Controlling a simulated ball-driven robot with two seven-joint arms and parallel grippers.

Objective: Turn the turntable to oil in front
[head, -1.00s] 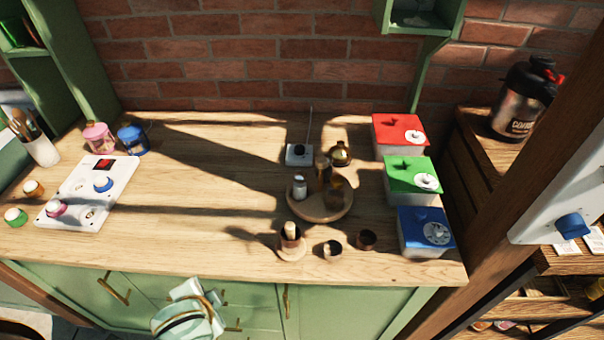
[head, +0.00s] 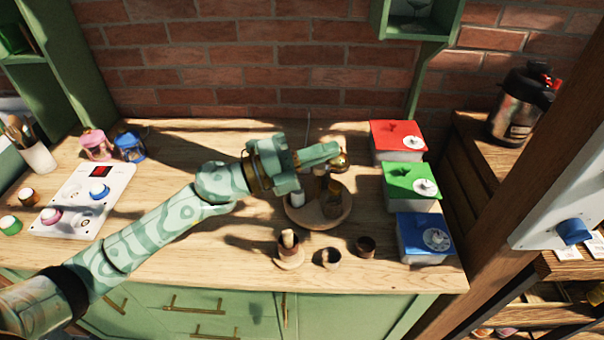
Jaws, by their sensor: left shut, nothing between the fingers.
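The round wooden turntable (head: 318,221) stands on the wooden worktop, right of the middle. A white shaker (head: 298,198) is at its left side. A brown glass vessel (head: 332,203) is at its front right, with a brown upright piece partly hidden behind. A golden-olive rounded bottle (head: 344,161) shows at the back; whether it stands on the turntable or behind it, I cannot tell. Which vessel holds the oil is not readable. My left gripper (head: 335,153) is shut and empty, over the back of the turntable beside the golden bottle. My right gripper is out of view.
A wooden holder (head: 288,251) and two small dark cups (head: 328,258) (head: 366,246) stand in front of the turntable. Red (head: 397,134), green (head: 410,180) and blue (head: 424,232) lidded boxes line the right. A white panel with knobs (head: 82,198) lies left. The brick wall is behind.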

